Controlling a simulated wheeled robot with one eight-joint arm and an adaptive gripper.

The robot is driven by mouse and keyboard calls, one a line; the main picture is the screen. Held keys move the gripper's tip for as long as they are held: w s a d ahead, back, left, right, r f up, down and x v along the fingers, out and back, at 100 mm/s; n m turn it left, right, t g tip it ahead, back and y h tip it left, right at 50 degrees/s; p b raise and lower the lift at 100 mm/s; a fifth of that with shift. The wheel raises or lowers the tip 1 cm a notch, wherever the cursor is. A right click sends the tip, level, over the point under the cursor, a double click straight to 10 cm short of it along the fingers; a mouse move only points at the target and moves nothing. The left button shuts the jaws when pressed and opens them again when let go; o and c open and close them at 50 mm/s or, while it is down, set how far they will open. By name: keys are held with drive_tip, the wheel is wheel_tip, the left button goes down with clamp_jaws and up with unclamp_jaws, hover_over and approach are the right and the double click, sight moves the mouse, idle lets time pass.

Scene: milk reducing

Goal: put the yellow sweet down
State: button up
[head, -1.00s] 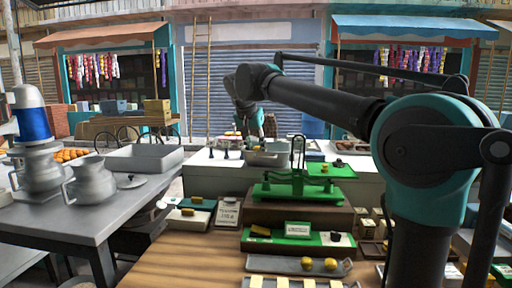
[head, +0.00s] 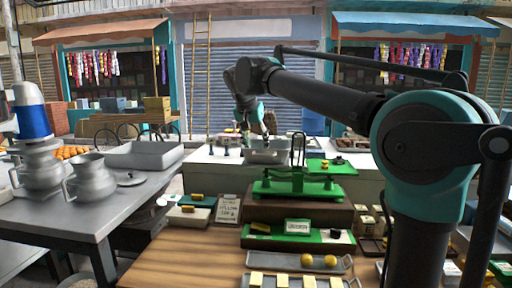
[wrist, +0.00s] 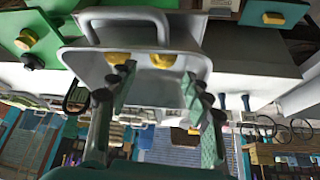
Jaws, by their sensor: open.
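Two yellow sweets lie in a grey metal tray (wrist: 88,52) in the wrist view: one yellow sweet (wrist: 117,58) near the left fingertip and another yellow sweet (wrist: 163,60) between and beyond the fingertips. My gripper (wrist: 158,78) is open, its fingers apart and reaching over the tray, with nothing held between them. In the head view the same grey tray (head: 268,157) stands on the white counter at the back, with my gripper (head: 258,138) just above it. The sweets inside are hidden there.
A green balance scale (head: 292,188) stands nearer on a brown box. A front tray (head: 280,265) holds two round yellow sweets (head: 306,260). A grey table with metal jugs (head: 88,178) is at the left. A green board (head: 335,168) lies right of the tray.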

drive_tip(key=v, duration=1.1)
drive_tip(key=shift+s+r, duration=0.2)
drive_tip(key=shift+r, duration=0.15)
drive_tip(key=shift+a, duration=0.1)
idle(2.7)
